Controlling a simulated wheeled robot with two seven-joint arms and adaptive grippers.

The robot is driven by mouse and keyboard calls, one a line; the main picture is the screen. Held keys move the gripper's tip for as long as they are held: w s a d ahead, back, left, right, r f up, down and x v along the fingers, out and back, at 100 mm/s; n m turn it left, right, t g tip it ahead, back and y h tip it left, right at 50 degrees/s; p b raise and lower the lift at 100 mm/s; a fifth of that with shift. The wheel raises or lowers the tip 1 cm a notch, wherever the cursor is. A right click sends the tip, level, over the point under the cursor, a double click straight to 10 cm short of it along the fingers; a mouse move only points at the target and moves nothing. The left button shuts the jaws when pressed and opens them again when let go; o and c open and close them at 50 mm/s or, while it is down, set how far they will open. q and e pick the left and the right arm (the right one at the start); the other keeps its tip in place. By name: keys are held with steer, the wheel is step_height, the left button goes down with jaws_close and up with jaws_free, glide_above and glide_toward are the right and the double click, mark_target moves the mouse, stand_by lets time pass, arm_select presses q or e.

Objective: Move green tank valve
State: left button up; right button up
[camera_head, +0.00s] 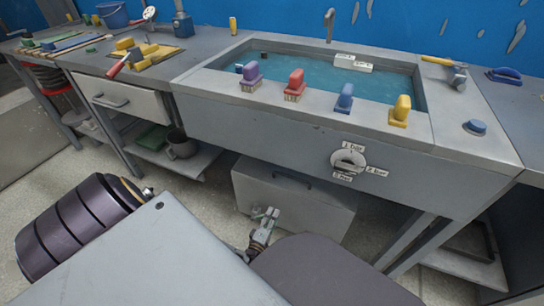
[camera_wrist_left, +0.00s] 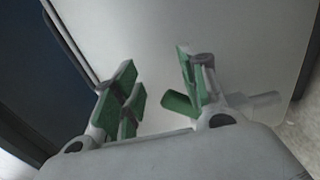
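No plainly green valve shows on the tank (camera_head: 215,77). A round pale grey dial (camera_head: 347,160) sits on the tank's front, with small white labels around it. Purple (camera_head: 251,75), red (camera_head: 295,83), blue (camera_head: 345,96) and yellow (camera_head: 401,109) knobs stand along the tank's front rim. My left gripper (camera_head: 268,216) is below and left of the dial, in front of a grey box, apart from the dial. In the left wrist view it also shows (camera_wrist_left: 160,88), its green-padded fingers apart with nothing between them. My right gripper is out of view.
A grey box (camera_head: 300,196) stands under the tank. A drawer (camera_head: 122,98) and a lower shelf with a grey mug (camera_head: 181,146) are at left. A hammer (camera_head: 450,68) and a blue knob (camera_head: 475,127) lie at right. The floor before the bench is partly free.

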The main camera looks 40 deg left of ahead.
arm_select(q)
steer(key=shift+r, duration=0.4)
stand_by(0.3)
steer(key=p+v, duration=0.5)
steer(key=v, duration=1.1)
stand_by(2.3)
steer(key=shift+p, duration=0.4)
